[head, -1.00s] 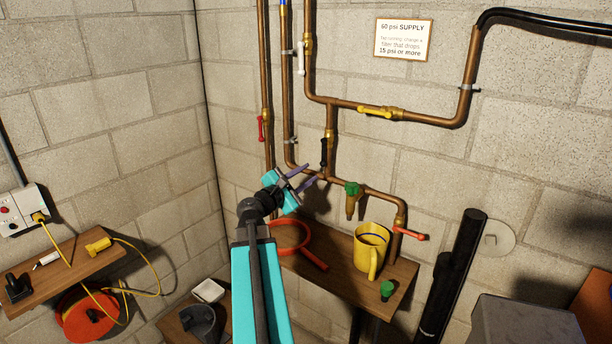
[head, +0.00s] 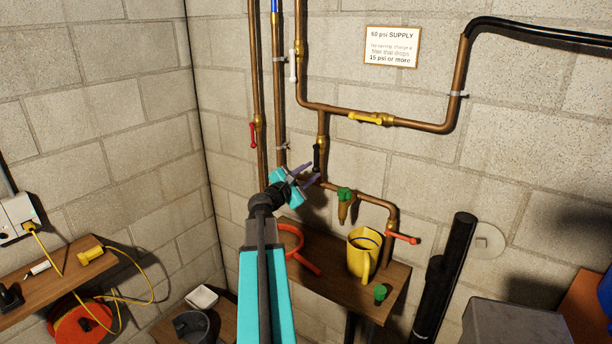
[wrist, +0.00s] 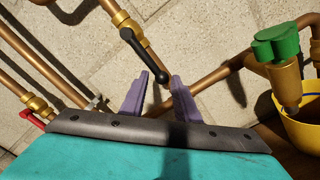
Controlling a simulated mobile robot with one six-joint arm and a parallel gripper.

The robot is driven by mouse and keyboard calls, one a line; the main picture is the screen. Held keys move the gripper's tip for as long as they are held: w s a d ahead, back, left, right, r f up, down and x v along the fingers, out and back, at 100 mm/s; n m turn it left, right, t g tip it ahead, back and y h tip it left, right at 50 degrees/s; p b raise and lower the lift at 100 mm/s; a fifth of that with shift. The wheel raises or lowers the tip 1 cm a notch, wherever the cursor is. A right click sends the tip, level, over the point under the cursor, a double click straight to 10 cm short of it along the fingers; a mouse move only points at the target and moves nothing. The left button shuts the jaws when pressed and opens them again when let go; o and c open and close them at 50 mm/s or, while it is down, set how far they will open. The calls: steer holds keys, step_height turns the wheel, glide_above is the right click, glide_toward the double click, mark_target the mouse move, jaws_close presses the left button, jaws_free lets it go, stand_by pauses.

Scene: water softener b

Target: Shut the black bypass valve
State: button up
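The black bypass valve handle (head: 316,158) hangs vertically along the short vertical copper pipe joining the upper and lower pipe runs. In the wrist view the black handle (wrist: 143,54) runs from its brass body down to a rounded end. My gripper (head: 309,174) is at the handle's lower end, with its two purple fingers apart. In the wrist view the gripper (wrist: 161,77) has the handle's rounded end in line with the gap between its fingertips. I cannot tell whether the end is inside the gap or just beyond it, or whether anything touches.
A yellow handle (head: 364,118), a red handle (head: 253,134) and a white handle (head: 292,65) sit on neighbouring pipes. A green-topped tap (head: 344,198) and an orange handle (head: 404,238) are to the lower right. A yellow jug (head: 362,252) stands on the wooden shelf (head: 330,284).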

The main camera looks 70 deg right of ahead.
steer(key=shift+s+d, duration=0.3)
steer(key=shift+d, duration=0.2)
steer(key=shift+c, duration=0.3)
steer(key=shift+f, duration=0.15)
steer(key=c, duration=0.4)
steer(key=shift+w+d+r, duration=0.15)
steer(key=shift+w+d, duration=0.05)
steer(key=shift+w, duration=0.4)
steer(key=shift+w+d+r, duration=0.15)
steer(key=shift+w, duration=0.4)
steer(key=shift+c, duration=0.5)
steer(key=shift+w, duration=0.1)
steer(key=shift+w+r, duration=0.1)
steer(key=shift+r, duration=0.05)
steer(key=shift+w+d+r, duration=0.15)
steer(key=shift+w+r, duration=0.1)
steer(key=shift+w, duration=0.25)
steer(key=shift+w+d+r, duration=0.1)
steer(key=shift+w+r, duration=0.1)
steer(key=shift+w, duration=0.25)
steer(key=shift+c, duration=0.2)
